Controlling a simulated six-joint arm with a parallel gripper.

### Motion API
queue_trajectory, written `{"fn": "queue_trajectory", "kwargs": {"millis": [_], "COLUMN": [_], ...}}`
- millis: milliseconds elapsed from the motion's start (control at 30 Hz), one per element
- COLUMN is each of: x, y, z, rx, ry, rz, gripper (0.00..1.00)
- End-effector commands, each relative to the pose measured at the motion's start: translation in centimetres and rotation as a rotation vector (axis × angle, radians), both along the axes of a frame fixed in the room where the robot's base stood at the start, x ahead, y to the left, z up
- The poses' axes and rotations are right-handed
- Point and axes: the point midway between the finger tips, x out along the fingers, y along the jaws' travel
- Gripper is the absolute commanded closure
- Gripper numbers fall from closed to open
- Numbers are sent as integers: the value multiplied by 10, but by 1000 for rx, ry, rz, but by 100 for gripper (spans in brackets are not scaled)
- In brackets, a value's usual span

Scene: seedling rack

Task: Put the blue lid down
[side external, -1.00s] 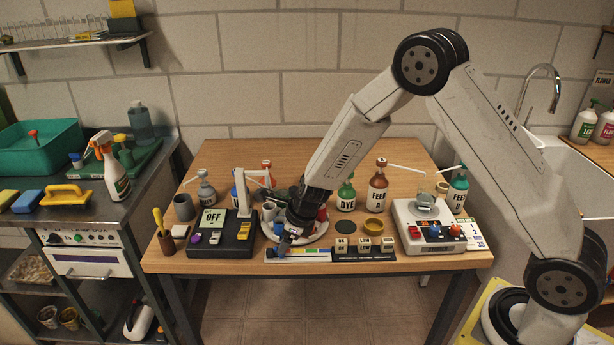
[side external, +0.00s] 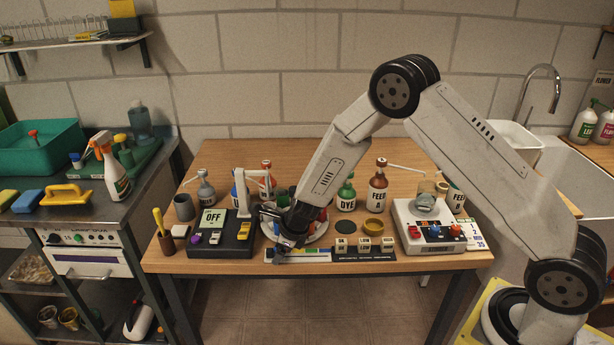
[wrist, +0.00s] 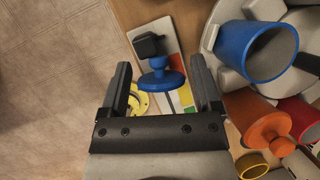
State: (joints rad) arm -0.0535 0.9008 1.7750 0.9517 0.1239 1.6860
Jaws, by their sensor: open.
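The blue lid (wrist: 163,80), a round disc with a knob, shows in the wrist view between the fingers of my gripper (wrist: 160,66). The fingers are open, with a visible gap on each side of the lid. The lid appears over a white strip with coloured patches (wrist: 187,96); I cannot tell whether it touches it. A black block (wrist: 149,45) is at the knob's far end; I cannot tell whether it is joined to the lid. In the side view my gripper (side external: 284,240) is low over the table's front edge, and the lid is not clear there.
A blue cup (wrist: 254,50), an orange cup (wrist: 262,130) and a red one stand on a round holder right of my gripper. A dark scale (side external: 222,245) stands left, small labelled blocks (side external: 364,244) right.

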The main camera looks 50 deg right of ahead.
Motion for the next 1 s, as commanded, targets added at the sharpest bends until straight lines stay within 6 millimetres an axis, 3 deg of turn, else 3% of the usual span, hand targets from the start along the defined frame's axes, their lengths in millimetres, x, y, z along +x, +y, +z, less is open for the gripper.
{"fn": "queue_trajectory", "kwargs": {"millis": [167, 267, 400, 467, 500, 1000], "x": [0, 0, 0, 0, 0, 0], "y": [0, 0, 0, 0, 0, 0], "z": [0, 0, 0, 0, 0, 6], "rx": [0, 0, 0, 0, 0, 1], "ry": [0, 0, 0, 0, 0, -1], "rz": [0, 0, 0, 0, 0, 2], "gripper": [18, 44, 88, 92, 100, 100]}}
